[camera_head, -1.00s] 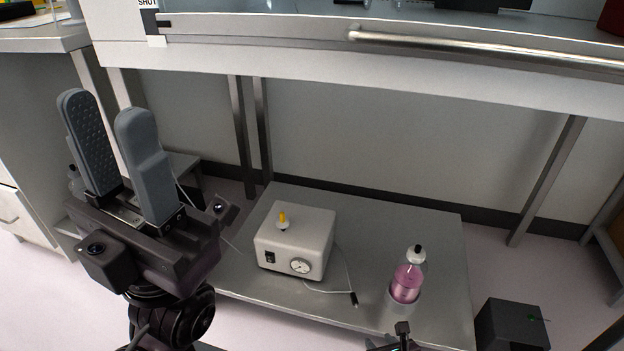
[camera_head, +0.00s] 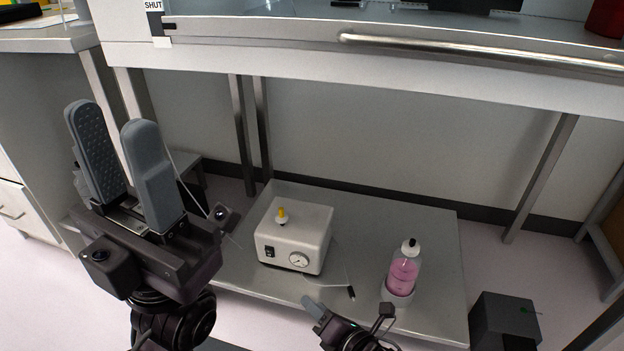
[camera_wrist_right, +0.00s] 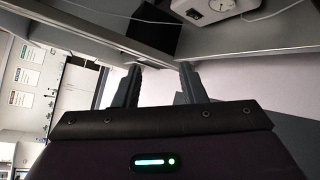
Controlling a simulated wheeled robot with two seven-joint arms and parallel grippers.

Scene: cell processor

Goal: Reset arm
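My left gripper (camera_head: 111,115) stands at the left of the head view with its two grey fingers pointing up. The fingers are apart and nothing is between them. My right gripper (camera_head: 314,307) shows at the bottom middle of the head view, in front of the low metal shelf. In the right wrist view its two dark fingers (camera_wrist_right: 160,75) are apart, with only the floor and background visible between them. Neither gripper touches any object that I can see.
A cream box with a gauge (camera_head: 294,238) and a bottle of pink liquid (camera_head: 403,275) stand on the low shelf (camera_head: 437,255). A dark box (camera_head: 503,320) is on the floor to the right. A cabinet with a metal handle bar (camera_head: 470,55) spans the top.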

